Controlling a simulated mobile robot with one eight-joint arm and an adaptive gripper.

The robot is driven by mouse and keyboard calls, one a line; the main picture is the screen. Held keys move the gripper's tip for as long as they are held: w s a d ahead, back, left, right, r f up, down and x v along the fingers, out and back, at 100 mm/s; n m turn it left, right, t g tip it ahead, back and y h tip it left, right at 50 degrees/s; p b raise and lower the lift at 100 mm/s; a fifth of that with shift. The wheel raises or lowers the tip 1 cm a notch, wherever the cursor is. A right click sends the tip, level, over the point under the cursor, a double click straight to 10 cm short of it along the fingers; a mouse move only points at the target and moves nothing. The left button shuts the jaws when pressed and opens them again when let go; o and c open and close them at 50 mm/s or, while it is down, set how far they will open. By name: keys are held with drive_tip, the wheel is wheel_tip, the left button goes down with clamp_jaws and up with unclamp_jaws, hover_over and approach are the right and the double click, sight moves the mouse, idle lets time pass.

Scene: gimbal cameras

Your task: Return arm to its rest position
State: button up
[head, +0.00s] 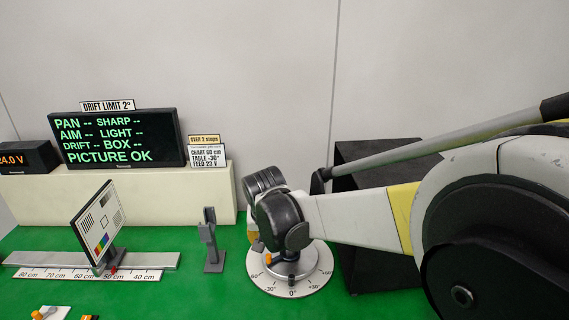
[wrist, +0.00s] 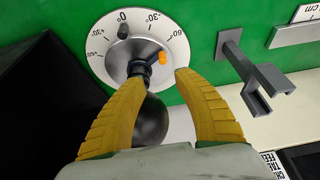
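My arm reaches in from the right in the head view, its pale link (head: 355,216) ending in dark wrist parts above the round dial. My gripper (wrist: 159,83) shows in the wrist view as two yellow fingers, spread apart. A dark rounded body (wrist: 151,122) on a short post shows between the fingers, partly hidden by the left one. I see no clear grip on it. The dial plate (head: 305,283) has angle marks and also shows beyond the fingertips in the wrist view (wrist: 103,48). An orange knob (wrist: 163,58) is near the post.
A grey bracket (head: 211,240) stands left of the dial. A test chart (head: 98,222) stands on a scaled rail (head: 145,262). The status screen (head: 117,137), reading PICTURE OK, sits on a cream ledge (head: 150,198). A black box (head: 372,270) is behind my arm.

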drive_tip(key=s+d+r, duration=0.5)
drive_tip(key=d+r, duration=0.1)
drive_tip(key=d, duration=0.3)
drive_tip(key=s+d+r+t, duration=0.1)
drive_tip(key=s+d+t, duration=0.1)
drive_tip(key=s+d, duration=1.4)
drive_tip(key=shift+s+d+r+m, duration=0.3)
drive_tip(key=shift+s+d+m, duration=0.1)
drive_tip(key=shift+s, duration=0.7)
drive_tip(key=shift+t, duration=0.3)
